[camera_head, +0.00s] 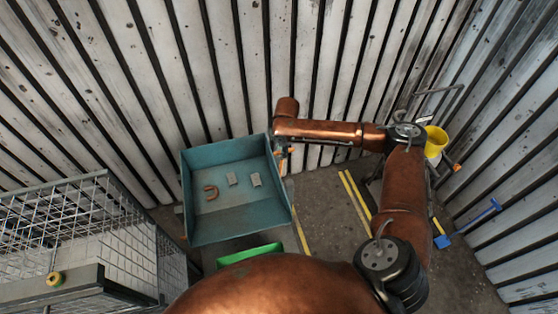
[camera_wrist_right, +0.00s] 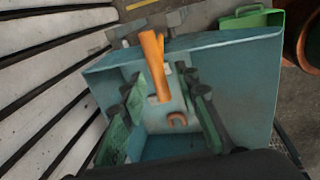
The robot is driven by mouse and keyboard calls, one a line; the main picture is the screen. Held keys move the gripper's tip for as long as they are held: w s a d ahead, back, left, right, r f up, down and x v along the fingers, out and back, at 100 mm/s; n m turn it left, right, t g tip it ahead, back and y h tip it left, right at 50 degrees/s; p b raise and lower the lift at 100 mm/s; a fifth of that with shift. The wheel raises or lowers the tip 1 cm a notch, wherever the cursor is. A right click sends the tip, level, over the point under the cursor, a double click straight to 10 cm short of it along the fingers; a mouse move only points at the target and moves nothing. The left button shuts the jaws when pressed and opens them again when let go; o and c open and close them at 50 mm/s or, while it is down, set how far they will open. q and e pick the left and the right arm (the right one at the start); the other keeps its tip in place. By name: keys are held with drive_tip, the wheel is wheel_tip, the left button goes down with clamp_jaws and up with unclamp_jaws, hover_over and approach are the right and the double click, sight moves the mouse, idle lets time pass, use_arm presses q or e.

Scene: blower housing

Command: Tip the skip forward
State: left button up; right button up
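The skip is an open teal metal bin (camera_head: 232,214), left of centre in the head view. It stands level, and a rust-coloured U-shaped piece (camera_head: 210,191) and two small grey pieces lie inside it. My right gripper (camera_head: 283,152) is at the skip's right side, mostly hidden by the arm in the head view. In the right wrist view its green-padded fingers (camera_wrist_right: 160,88) are apart. An orange lever (camera_wrist_right: 154,62) stands between them in that picture, with no clear contact. The skip wall (camera_wrist_right: 240,85) fills much of that view. My left gripper is not in view.
A wire mesh cage (camera_head: 75,215) stands at the left. A green container (camera_head: 250,253) is just in front of the skip. A yellow bucket (camera_head: 436,141) and a blue tool (camera_head: 468,224) are at the right. Slatted walls close the back; floor right of the skip is fairly clear.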

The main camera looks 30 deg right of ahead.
drive_tip(key=shift+w+d+f+p, duration=0.1)
drive_tip(key=shift+w+f+p, duration=0.15)
drive_tip(key=shift+f, duration=1.05)
drive_tip(key=shift+w+d+f+p, duration=0.1)
drive_tip(key=shift+w+f, duration=0.1)
drive_tip(key=shift+f, duration=1.05)
drive_tip(key=shift+w+f+p, duration=0.2)
drive_tip(key=shift+w+f, duration=0.05)
drive_tip(key=shift+f, duration=1.05)
drive_tip(key=shift+c, duration=0.7)
clamp_jaws()
